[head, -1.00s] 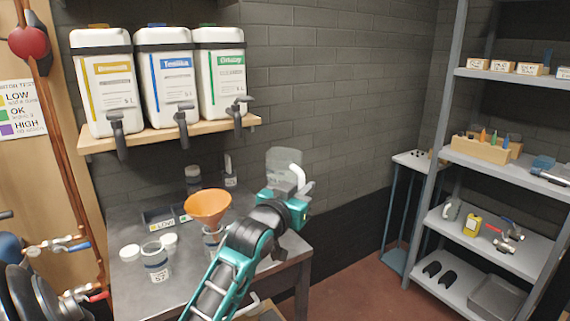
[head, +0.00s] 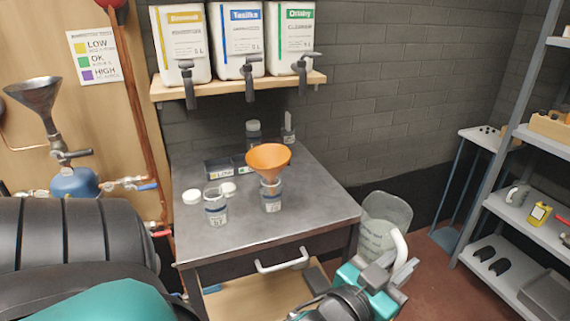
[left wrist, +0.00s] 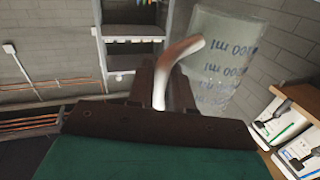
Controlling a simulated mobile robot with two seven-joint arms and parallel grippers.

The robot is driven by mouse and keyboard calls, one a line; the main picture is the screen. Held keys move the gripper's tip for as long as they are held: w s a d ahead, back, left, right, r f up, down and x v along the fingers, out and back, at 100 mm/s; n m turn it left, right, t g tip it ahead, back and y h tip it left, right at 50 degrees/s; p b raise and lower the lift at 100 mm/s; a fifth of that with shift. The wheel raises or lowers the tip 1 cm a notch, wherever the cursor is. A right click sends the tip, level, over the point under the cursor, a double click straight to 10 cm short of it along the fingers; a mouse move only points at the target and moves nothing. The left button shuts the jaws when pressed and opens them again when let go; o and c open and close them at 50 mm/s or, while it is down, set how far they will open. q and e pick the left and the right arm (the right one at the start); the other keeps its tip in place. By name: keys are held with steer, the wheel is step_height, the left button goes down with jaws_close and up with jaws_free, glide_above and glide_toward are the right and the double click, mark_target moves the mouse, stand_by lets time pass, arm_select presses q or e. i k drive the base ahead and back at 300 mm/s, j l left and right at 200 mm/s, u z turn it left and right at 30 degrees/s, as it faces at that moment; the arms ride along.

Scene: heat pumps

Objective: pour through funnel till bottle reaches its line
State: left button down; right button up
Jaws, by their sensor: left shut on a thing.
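A clear measuring jug (head: 380,228) with a white handle is at the table's right side in the head view. My left gripper (head: 388,278) is shut on its handle. In the left wrist view the jug (left wrist: 222,60) shows "ml" markings; its liquid level is unclear. An orange funnel (head: 268,158) sits in the mouth of a labelled bottle (head: 271,196) upright on the table. The bottle's line and fill level are too small to read. A second open jar (head: 215,208) stands to its left. My right gripper is not in view.
The grey table (head: 245,232) has bare space in front of the bottles. White lids (head: 192,197) and a small labelled tray (head: 222,169) lie behind. A wall shelf (head: 225,90) with several tapped canisters hangs above. A metal rack (head: 510,160) stands at right.

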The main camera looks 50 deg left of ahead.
mark_target(268, 160)
steer(key=u, duration=1.25)
